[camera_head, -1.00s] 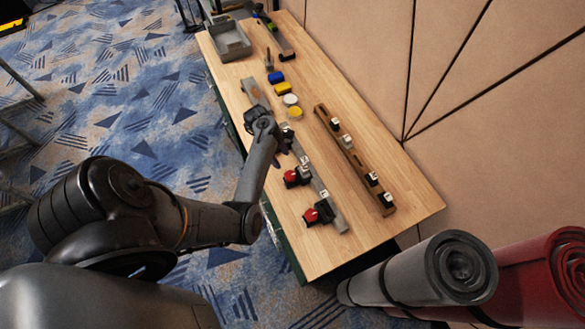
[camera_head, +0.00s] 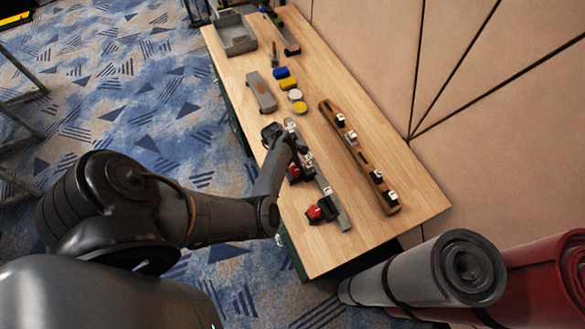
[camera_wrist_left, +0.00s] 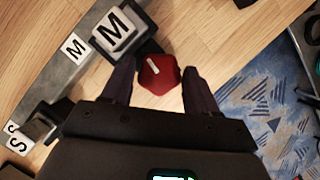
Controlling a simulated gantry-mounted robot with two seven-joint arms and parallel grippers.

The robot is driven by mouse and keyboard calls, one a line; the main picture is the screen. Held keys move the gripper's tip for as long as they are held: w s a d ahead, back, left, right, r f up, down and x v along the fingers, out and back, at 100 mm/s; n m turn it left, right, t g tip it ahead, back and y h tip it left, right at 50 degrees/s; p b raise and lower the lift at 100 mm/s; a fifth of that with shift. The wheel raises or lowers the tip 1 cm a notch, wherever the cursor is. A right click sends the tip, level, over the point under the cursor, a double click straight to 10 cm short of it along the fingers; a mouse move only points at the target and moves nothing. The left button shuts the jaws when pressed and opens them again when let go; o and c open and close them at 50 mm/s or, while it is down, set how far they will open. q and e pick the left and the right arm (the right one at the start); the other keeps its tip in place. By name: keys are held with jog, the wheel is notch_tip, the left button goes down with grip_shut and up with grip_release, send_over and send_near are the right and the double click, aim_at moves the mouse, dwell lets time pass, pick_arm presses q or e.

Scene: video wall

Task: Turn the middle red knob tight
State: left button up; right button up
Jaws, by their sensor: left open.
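Another red knob (camera_head: 315,212) is at the rail's near end. My right gripper is not in view.
A brown wooden rail (camera_head: 366,165) with several lettered blocks lies to the right. Blue (camera_head: 281,73) and yellow (camera_head: 288,84) pieces, a grey block (camera_head: 261,92) and a grey tray (camera_head: 236,35) are farther back.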

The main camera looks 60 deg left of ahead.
pick_arm(q)
jog(key=c, duration=0.7)
